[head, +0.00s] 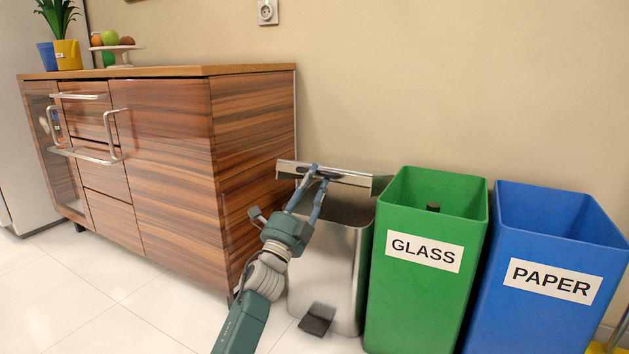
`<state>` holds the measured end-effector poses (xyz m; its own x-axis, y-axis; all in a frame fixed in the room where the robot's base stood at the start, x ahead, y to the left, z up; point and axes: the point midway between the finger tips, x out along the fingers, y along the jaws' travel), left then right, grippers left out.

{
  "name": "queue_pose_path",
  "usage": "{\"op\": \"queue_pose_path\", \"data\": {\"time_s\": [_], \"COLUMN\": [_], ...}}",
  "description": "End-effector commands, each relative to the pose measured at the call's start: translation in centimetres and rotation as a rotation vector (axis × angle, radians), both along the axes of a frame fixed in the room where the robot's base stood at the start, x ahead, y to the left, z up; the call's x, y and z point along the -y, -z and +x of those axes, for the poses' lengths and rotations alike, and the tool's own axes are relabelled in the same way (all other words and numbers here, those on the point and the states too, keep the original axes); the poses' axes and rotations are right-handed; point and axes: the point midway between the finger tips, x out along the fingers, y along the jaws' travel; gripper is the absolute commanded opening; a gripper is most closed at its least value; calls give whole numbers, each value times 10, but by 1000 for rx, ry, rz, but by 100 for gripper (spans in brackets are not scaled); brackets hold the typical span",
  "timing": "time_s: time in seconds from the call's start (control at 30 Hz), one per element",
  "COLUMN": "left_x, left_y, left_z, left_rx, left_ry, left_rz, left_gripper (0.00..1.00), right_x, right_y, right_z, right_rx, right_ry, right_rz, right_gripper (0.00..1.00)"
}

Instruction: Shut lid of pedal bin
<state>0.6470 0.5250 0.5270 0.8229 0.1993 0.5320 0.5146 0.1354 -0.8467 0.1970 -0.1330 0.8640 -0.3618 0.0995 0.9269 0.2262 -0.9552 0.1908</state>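The silver pedal bin (345,270) stands on the floor between the wooden cabinet and the green bin. Its lid (345,176) is raised, tilted up at the back of the rim, and the dark inside of the bin shows below it. The black pedal (317,319) is at the bin's front foot. My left gripper (318,176) reaches over the bin opening with its fingertips at the lid. Its two fingers are apart with a gap between them. I cannot tell whether the tips touch the lid. My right gripper is out of view.
A green GLASS bin (415,300) stands close to the right of the pedal bin, with a blue PAPER bin (530,310) beside it. A wooden cabinet (255,150) is close on the left. White floor tiles (110,310) are clear in front of the cabinet.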

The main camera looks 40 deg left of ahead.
Motion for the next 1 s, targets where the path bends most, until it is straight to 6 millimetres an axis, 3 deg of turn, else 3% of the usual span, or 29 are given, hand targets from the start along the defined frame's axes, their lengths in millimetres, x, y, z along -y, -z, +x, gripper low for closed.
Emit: {"op": "queue_pose_path", "data": {"time_s": [1.0], "left_x": [9], "left_y": [62], "left_z": [-38], "left_rx": [1], "left_ry": [0], "left_rz": [0], "left_gripper": [28], "right_x": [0], "right_y": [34], "right_z": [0], "right_rx": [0], "right_ry": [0], "right_rz": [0], "right_gripper": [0]}}
